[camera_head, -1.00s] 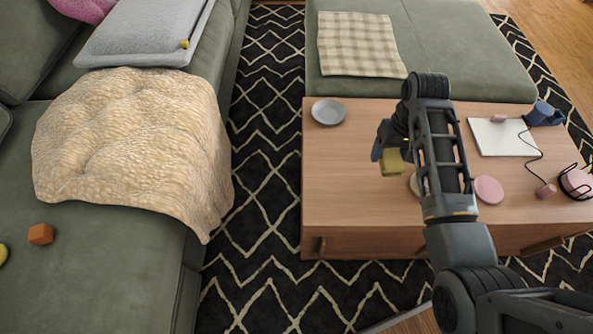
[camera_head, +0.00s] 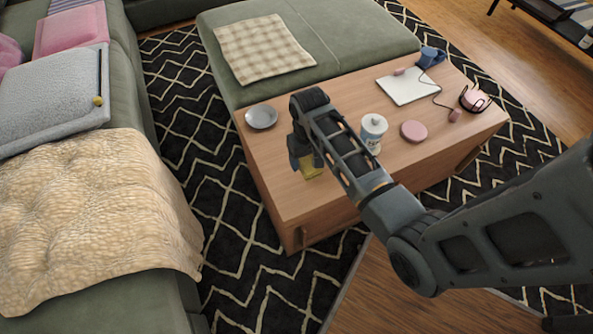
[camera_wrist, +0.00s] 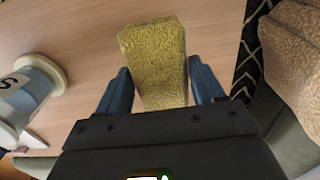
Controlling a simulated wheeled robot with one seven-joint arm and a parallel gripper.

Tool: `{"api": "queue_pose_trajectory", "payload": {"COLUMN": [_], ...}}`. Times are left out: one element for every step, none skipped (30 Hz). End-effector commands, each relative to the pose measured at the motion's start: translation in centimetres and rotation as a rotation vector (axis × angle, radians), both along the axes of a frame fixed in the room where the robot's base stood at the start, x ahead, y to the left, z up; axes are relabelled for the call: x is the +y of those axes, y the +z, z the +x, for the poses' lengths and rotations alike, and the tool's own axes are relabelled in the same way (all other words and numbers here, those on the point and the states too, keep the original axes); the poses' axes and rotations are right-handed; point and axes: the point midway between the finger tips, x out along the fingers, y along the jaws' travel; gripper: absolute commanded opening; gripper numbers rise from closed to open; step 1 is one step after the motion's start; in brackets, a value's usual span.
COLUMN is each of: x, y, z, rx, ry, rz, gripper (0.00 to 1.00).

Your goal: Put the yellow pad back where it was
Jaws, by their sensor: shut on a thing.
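My gripper (camera_head: 301,158) is over the front left part of the wooden coffee table. It is shut on a yellow pad (camera_head: 313,167), a small block with a rough surface. In the wrist view the yellow pad (camera_wrist: 155,58) sits between the two blue-grey fingers of my gripper (camera_wrist: 161,78), reaching out past their tips. The table top lies under the pad in both views. I cannot tell how big the gap between them is. My wrist hides part of the pad in the head view.
On the table (camera_head: 290,195) are a grey plate (camera_head: 262,117), a white and blue canister (camera_head: 373,131) right of my gripper, a pink disc (camera_head: 413,131), a white sheet (camera_head: 407,86), a blue mug (camera_head: 431,57) and a pink corded thing. The table's left front top is clear.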

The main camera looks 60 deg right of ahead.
Motion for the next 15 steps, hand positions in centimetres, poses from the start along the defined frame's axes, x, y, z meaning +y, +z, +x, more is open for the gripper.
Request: {"api": "queue_pose_trajectory", "payload": {"x": [0.6,0.8,1.1,1.3,1.4,1.6,1.6,1.7,1.7,1.7,1.7,1.7,1.7,1.7,1.7], "y": [-0.6,-0.8,-1.0,-1.2,-1.3,-1.4,-1.5,-1.6,-1.8,-2.0,-2.4,-2.9,-3.4,-3.8,-4.4], "z": [0.7,1.0,1.2,1.4,1.5,1.7,1.7,1.8,1.8,1.8,1.8,1.8,1.7,1.7,1.7], "rx": [0.001,0.000,-0.001,-0.001,0.000,0.000,0.000,0.000,0.001,0.001,0.001,0.001,0.002,0.002,0.002], "ry": [0.005,0.003,0.003,0.003,0.002,0.001,0.001,0.000,0.000,0.000,0.000,0.000,0.000,0.000,0.000], "rz": [0.001,0.000,-0.001,-0.001,0.000,0.000,0.000,0.000,0.001,0.001,0.001,0.001,0.001,0.001,0.001], "gripper": [0.39,0.39,0.39,0.39,0.39,0.39,0.39,0.39,0.39,0.39,0.39,0.39,0.39,0.39,0.39]}}
